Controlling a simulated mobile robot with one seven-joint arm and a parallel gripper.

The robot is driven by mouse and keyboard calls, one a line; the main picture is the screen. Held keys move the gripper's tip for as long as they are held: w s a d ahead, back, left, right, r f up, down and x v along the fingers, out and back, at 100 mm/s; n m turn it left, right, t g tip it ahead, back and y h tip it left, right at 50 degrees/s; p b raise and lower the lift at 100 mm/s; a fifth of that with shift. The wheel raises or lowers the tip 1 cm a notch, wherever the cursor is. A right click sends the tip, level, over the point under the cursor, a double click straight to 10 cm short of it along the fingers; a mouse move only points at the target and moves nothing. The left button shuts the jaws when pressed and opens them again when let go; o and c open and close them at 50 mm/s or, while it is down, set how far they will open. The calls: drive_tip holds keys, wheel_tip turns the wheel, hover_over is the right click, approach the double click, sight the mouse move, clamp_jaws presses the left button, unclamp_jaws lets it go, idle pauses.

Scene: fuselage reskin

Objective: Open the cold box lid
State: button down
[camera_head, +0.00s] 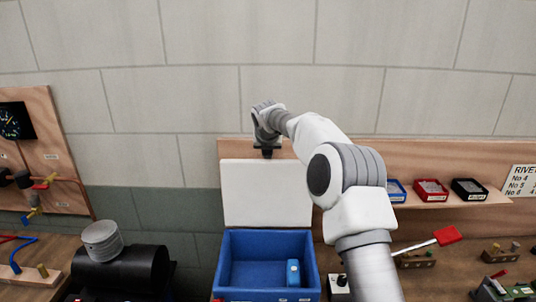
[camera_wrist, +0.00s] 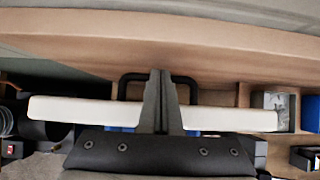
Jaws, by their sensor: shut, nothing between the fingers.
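The cold box (camera_head: 268,245) is a blue open-topped box on the bench in the head view. Its white lid (camera_head: 267,193) stands upright at the back edge, so the box is open. In the wrist view the lid (camera_wrist: 80,110) shows edge-on, with a black handle (camera_wrist: 182,80) behind the fingers. My gripper (camera_head: 267,150) is at the lid's top edge, pointing down; its fingers (camera_wrist: 164,90) are together with nothing between them. Whether they touch the lid or handle I cannot tell. A small blue item (camera_head: 293,273) stands inside the box at the right.
A wooden backboard with a shelf (camera_head: 437,199) of small bins (camera_head: 431,190) is at the right. A red-handled tool (camera_head: 447,236) lies on the right bench. A black cylinder (camera_head: 120,268) and a grey round part (camera_head: 102,240) stand left of the box.

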idle(0.4)
drive_tip(key=b+v, duration=0.3)
drive_tip(key=v, duration=1.4)
drive_tip(key=s+d+r+m+b, duration=0.1)
drive_tip(key=s+d+m, duration=0.3)
drive_tip(key=s+m, duration=0.65)
drive_tip(key=s+d+f+m+b, duration=0.1)
drive_tip(key=s+d+f+m, duration=0.2)
drive_tip(key=s+f+m, duration=0.2)
drive_tip(key=s+d+f+m+g+b, duration=0.1)
drive_tip(key=s+d+f+m, duration=0.3)
drive_tip(key=s+m, duration=0.8)
drive_tip(key=s+d+f+m+b, duration=0.1)
drive_tip(key=s+d+f+m, duration=0.3)
drive_tip(key=s, duration=1.1)
wheel_tip(320, 180, down, 3)
drive_tip(key=m, duration=0.4)
drive_tip(key=shift+d, duration=0.2)
drive_tip(key=shift+a, duration=0.1)
